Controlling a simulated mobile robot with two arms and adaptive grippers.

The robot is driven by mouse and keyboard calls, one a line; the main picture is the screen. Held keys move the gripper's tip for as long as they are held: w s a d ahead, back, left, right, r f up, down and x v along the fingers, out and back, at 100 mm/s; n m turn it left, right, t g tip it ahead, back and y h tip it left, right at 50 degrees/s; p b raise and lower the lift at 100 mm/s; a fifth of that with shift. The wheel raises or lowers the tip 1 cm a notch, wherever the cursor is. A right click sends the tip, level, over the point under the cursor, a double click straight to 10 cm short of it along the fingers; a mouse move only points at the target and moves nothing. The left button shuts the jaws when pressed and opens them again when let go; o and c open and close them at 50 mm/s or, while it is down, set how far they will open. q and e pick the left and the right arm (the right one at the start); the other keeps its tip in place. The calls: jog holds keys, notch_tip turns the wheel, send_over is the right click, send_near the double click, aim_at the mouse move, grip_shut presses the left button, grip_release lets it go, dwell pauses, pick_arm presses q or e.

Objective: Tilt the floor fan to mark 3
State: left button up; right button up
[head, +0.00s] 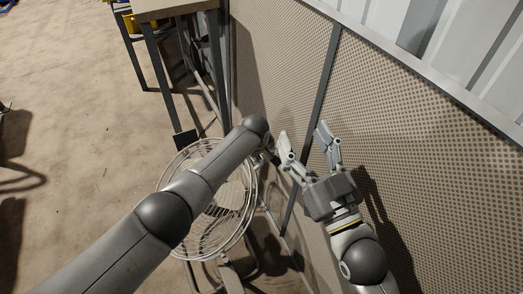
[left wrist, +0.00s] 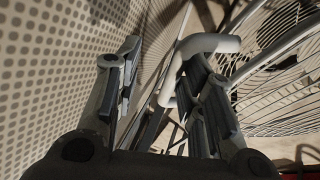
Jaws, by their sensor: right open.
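The floor fan (head: 243,222) stands on the floor beside the perforated wall, its round wire guard partly covered by my left arm in the head view. Its wire guard also fills the right of the left wrist view (left wrist: 282,88). A pale bent tube handle (left wrist: 208,43) curves by the right finger of my left gripper (left wrist: 165,90), its end inside the gap. The left fingers are apart; whether the tube touches one I cannot tell. In the head view the left gripper is mostly hidden behind its arm. My right gripper (head: 306,146) is open and empty near the wall. No tilt marks are readable.
The perforated wall panel (head: 420,130) with a dark post (head: 322,95) runs close along the right. A table (head: 172,10) with dark legs stands behind the fan. The brown floor (head: 75,150) on the left is mostly clear.

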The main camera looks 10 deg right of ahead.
pick_arm(q)
jog(key=shift+d+r, duration=0.1)
jog(key=shift+r, duration=0.25)
jog(key=v, duration=1.1)
jog(key=shift+s, duration=0.25)
